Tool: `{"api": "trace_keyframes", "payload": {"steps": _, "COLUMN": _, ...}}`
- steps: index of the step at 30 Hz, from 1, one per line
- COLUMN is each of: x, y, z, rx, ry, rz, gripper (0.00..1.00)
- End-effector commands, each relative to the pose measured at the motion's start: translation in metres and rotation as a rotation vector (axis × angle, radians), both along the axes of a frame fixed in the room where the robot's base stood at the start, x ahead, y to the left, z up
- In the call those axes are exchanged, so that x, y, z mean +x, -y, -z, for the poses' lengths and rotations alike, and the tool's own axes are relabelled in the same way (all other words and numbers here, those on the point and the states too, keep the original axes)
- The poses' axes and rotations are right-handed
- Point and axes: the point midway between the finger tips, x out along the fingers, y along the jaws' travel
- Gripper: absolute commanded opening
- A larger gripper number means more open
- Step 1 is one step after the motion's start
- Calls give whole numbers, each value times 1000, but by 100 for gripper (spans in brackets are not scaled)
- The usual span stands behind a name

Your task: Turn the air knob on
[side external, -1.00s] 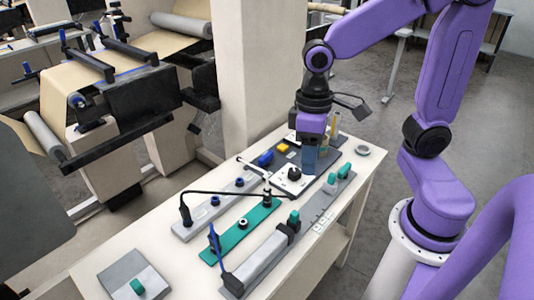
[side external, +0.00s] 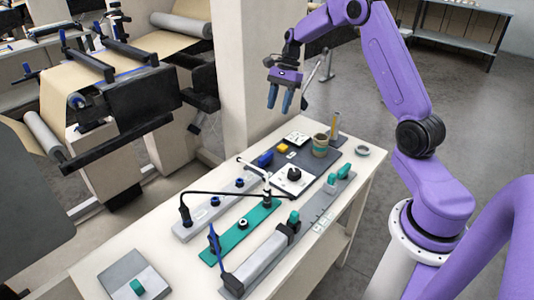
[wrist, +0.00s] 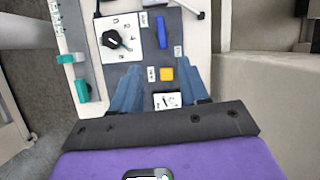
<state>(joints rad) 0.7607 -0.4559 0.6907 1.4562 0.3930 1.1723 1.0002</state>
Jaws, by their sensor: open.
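A black rotary knob (side external: 294,174) sits on a white square plate on the dark grey panel of the bench. It also shows in the wrist view (wrist: 112,40), at the upper left, with its narrow end toward the lower right. Marks around it are too small to read, so I cannot tell whether it is the air knob. A smaller white dial plate (side external: 297,138) lies at the panel's far end; it shows between my fingers in the wrist view (wrist: 166,101). My gripper (side external: 280,104) is open and empty, high above the far end, apart from everything.
A yellow block (side external: 283,148) and a blue piece (side external: 265,158) are on the panel near the knob. A pillar (side external: 255,80) stands behind.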

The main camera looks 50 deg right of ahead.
Motion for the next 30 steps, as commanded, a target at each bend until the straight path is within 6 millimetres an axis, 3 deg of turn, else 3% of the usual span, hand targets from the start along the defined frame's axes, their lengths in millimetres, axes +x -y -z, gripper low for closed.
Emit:
{"api": "trace_keyframes", "payload": {"steps": 3, "x": 2, "y": 6, "z": 4, "rx": 6, "ry": -6, "rz": 31, "gripper": 45}}
{"api": "trace_keyframes", "payload": {"steps": 8, "x": 1, "y": -1, "z": 20, "rx": 5, "ry": -9, "rz": 29, "gripper": 45}}
{"api": "trace_keyframes", "payload": {"steps": 30, "x": -2, "y": -52, "z": 142, "rx": 4, "ry": -7, "rz": 26, "gripper": 45}}
